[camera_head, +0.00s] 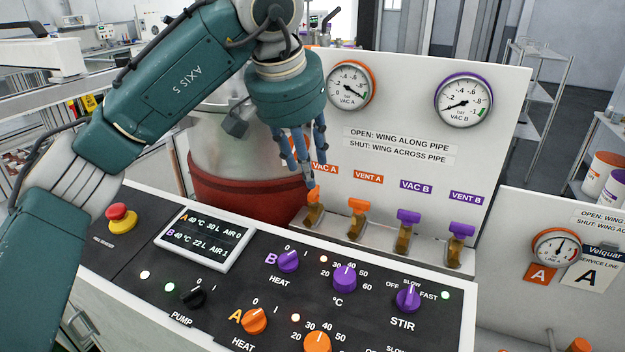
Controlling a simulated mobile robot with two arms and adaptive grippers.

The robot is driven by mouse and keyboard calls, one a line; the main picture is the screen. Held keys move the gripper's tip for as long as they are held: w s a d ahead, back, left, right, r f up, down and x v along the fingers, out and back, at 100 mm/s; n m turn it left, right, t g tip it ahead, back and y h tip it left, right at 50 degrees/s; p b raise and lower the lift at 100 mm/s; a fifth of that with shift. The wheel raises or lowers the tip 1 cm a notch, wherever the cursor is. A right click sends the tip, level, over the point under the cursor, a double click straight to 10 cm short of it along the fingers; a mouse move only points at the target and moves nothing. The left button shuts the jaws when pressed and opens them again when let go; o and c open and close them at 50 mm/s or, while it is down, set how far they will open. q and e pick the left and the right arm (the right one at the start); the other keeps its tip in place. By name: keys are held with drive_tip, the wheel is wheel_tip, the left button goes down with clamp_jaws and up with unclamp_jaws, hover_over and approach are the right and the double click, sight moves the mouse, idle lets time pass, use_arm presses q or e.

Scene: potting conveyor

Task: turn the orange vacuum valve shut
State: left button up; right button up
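The orange VAC A valve (313,196) sits on a brass body at the left end of a valve row, below the VAC A label. Its orange wing looks narrow from here, unlike the broad wings beside it; its upper part is close to my fingers and partly hidden. My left gripper (304,165) points down just above this valve. Its blue fingers look spread apart with nothing between them; I cannot tell whether a fingertip touches the wing. The VAC A gauge (348,87) has its needle toward the lower right. My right gripper is not in view.
The orange VENT A valve (357,207), purple VAC B valve (407,220) and purple VENT B valve (460,232) stand to the right. A sign (398,146) gives wing along pipe as open, across as shut. A knob panel (365,313) lies in front; a red-banded vessel (240,200) stands behind.

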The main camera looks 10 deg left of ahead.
sight(313, 191)
use_arm(q)
drive_tip(key=p+x, duration=0.1)
drive_tip(key=x, duration=0.5)
drive_tip(key=shift+w+f, duration=0.1)
drive_tip(key=shift+w, duration=0.05)
drive_tip(key=shift+w+f, duration=0.15)
drive_tip(key=shift+f, duration=0.25)
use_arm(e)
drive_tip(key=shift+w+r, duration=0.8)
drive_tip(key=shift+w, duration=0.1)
use_arm(q)
clamp_jaws()
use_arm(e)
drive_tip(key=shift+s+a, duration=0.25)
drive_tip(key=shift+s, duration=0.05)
